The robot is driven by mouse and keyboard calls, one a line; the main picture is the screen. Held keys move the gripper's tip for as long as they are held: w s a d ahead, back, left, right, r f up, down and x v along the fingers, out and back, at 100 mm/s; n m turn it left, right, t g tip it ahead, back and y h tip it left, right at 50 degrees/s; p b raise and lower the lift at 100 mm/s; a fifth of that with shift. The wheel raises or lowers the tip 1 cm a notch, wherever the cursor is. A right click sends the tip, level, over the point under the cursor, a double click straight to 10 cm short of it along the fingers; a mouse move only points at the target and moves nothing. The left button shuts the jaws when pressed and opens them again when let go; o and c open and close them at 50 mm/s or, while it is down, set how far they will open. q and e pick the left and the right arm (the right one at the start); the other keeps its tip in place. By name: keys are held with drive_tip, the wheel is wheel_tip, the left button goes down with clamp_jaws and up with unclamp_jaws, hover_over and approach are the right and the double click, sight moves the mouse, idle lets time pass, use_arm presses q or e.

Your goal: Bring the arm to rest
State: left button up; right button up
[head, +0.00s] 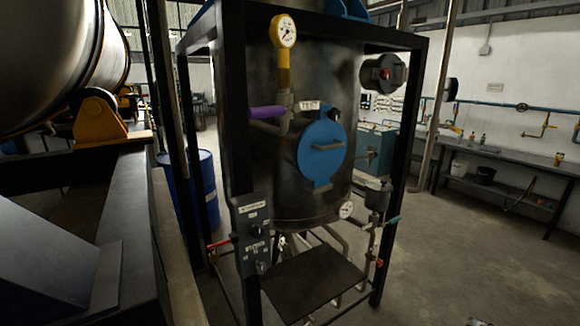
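A dark steel vessel (240,140) stands in a black frame in the middle, with a round blue hatch (322,152) that is closed. A pressure gauge (283,31) sits on a yellow pipe at its top, above a purple lever handle (267,112). A control box (252,235) with knobs is on the frame's front left post.
A dark plate (312,280) sits low at the frame's front. A large metal drum (50,60) on an orange bracket (98,122) fills the upper left. A blue barrel (205,190) stands behind the frame. A workbench (500,168) lines the right wall. The floor (470,255) at right is largely clear.

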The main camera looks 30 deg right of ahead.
drive_tip(key=s+d+f+g, duration=0.1)
drive_tip(key=s+d+g, duration=0.1)
drive_tip(key=s, duration=0.6)
drive_tip(key=s+a+f+m+y, duration=0.1)
drive_tip(key=s+a+f+y, duration=0.15)
drive_tip(key=a+f, duration=0.85)
drive_tip(key=s+a+f+y, duration=0.1)
drive_tip(key=s+a+f, duration=0.2)
drive_tip(key=a+f, duration=0.8)
drive_tip(key=s+a+f+y, duration=0.1)
drive_tip(key=a+f, duration=0.2)
drive_tip(key=a, duration=1.2)
drive_tip(key=s+a+f+m+y, duration=0.1)
drive_tip(key=a+f+y, duration=0.1)
drive_tip(key=a, duration=1.4)
drive_tip(key=s+a+f+m+g+y, duration=0.1)
drive_tip(key=a+f+y, duration=0.1)
drive_tip(key=a, duration=1.3)
drive_tip(key=shift+s+a+f, duration=0.25)
drive_tip(key=shift+a+f, duration=0.15)
drive_tip(key=shift+f, duration=0.45)
drive_tip(key=shift+c, duration=0.3)
